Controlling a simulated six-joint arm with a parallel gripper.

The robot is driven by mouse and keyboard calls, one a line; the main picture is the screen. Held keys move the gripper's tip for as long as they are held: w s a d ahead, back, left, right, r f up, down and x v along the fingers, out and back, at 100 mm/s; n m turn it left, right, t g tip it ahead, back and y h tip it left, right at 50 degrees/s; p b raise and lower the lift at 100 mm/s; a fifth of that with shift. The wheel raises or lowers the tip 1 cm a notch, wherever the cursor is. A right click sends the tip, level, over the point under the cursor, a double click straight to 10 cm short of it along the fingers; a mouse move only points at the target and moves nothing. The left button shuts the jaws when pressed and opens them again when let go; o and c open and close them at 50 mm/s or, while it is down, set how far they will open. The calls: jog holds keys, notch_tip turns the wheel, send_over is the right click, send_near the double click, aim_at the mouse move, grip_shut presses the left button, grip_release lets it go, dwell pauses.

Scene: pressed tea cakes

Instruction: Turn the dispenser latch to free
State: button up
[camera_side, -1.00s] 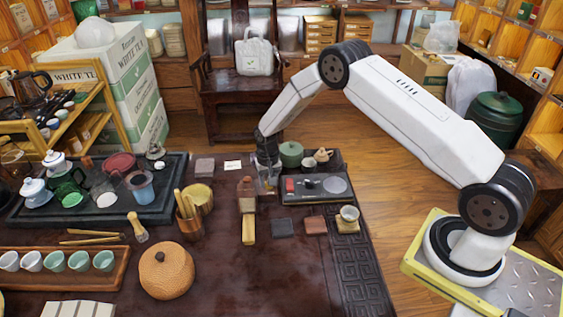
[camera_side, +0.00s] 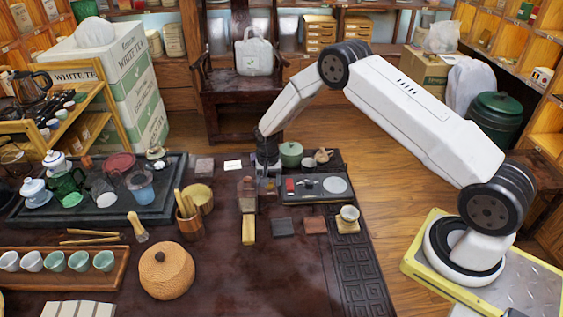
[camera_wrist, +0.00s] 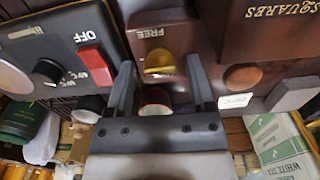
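The dispenser is a brown block (camera_wrist: 160,18) with the word FREE in the wrist view. A brass-yellow latch knob (camera_wrist: 159,61) sits just below that word as pictured. My gripper (camera_wrist: 160,64) is open, its two dark fingers on either side of the knob, with visible gaps at both sides. I cannot tell whether the knob lies at the fingertips' depth. In the side view the dispenser (camera_side: 247,194) stands on the dark table, and my gripper (camera_side: 268,182) is low at its right. The latch is too small to make out there.
A dark panel with a red OFF switch (camera_wrist: 96,64) lies left of the fingers in the wrist view; it is the scale-like plate (camera_side: 315,188) in the side view. A green pot (camera_side: 291,154) stands behind. A yellow block (camera_side: 248,229) lies in front.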

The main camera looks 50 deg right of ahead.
dwell(0.4)
jog(key=shift+r, duration=3.9)
jog(key=shift+r, duration=0.1)
jog(key=shift+s+a+r, duration=0.1)
jog(key=shift+s+r, duration=0.05)
jog(key=shift+r, duration=0.05)
jog(key=s+a+r+n+t, duration=0.1)
jog(key=s+a+r+n, duration=0.1)
jog(key=s, duration=0.6)
jog(key=s+a+r+n, duration=0.2)
jog(key=s+r+n, duration=0.2)
jog(key=s+r, duration=0.2)
jog(key=s+a+r+n+t, duration=0.1)
jog(key=s+a+r+n, duration=0.1)
jog(key=s, duration=0.8)
notch_tip(320, 180, up, 2)
jog(key=shift+a+r+n+t, duration=0.15)
jog(key=shift+a+n+t, duration=0.15)
jog(key=shift+n, duration=0.3)
